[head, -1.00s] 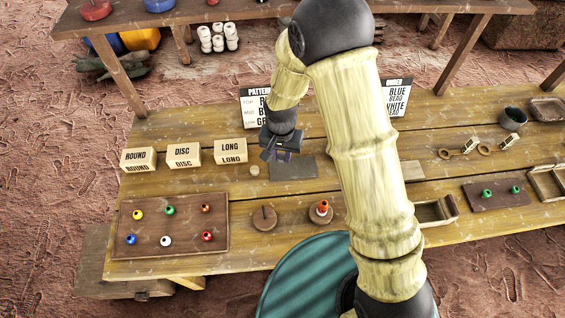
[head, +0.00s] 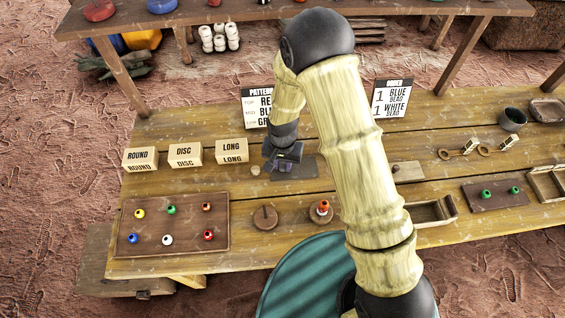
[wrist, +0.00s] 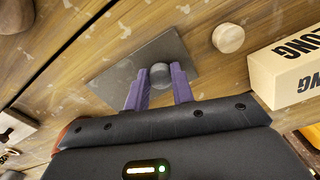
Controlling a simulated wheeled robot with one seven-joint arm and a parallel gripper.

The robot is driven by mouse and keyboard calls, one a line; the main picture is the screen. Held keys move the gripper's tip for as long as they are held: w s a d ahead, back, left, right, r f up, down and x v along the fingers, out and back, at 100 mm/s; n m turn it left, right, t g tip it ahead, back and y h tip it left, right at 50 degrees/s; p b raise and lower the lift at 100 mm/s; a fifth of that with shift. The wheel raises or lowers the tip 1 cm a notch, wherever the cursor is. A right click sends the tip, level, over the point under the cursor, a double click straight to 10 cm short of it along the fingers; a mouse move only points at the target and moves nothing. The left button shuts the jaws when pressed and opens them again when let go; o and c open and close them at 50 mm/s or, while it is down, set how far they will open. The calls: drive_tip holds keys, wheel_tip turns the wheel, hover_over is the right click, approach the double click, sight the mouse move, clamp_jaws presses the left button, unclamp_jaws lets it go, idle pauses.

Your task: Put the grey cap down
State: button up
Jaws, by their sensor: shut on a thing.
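My gripper (head: 284,167) is at the dark grey mat (head: 300,172) in the middle of the table. In the wrist view its two purple fingers (wrist: 159,88) are shut on the round grey cap (wrist: 160,75). The cap shows against the grey mat (wrist: 128,75), near the mat's middle. I cannot tell whether the cap touches the mat. In the head view the cap is hidden by the gripper.
A pale wooden disc (head: 255,170) lies just left of the mat. Blocks marked ROUND, DISC and LONG (head: 231,151) stand further left. Two round stands (head: 265,217) are in front, one holding beads. A bead tray (head: 220,240) is at front left.

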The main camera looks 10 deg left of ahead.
sight(282, 166)
drive_tip(key=shift+f, duration=0.2)
drive_tip(key=o, duration=1)
drive_tip(key=shift+c, duration=0.2)
drive_tip(key=shift+s+r, duration=0.1)
wheel_tip(282, 166, up, 12)
drive_tip(key=b, duration=0.1)
drive_tip(key=shift+r, duration=0.1)
